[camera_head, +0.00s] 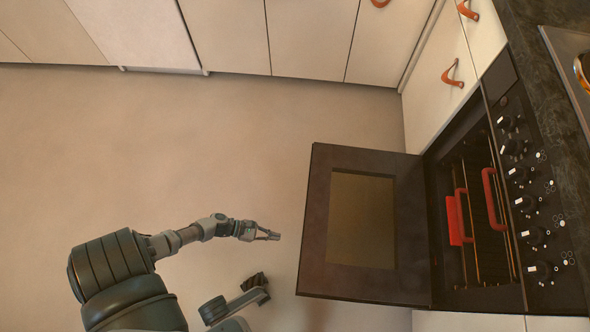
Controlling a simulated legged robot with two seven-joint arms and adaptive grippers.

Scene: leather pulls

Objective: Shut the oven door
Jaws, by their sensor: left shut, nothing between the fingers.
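The oven (552,245) stands at the right, with a dark front panel and a row of knobs. Its dark oven door (318,215), with a brownish window, is wide open and extends left from the oven opening. My left gripper (273,235) is shut and empty, just left of the door's outer edge. A gap shows between its fingertips and the door in the picture. I cannot make out my right gripper.
Inside the oven are wire racks (478,215) and a red dish (455,218) with handles. Pale cabinets with leather pulls (452,74) line the top and upper right. A dark countertop (540,75) borders the oven. The floor (190,140) left of the door is clear.

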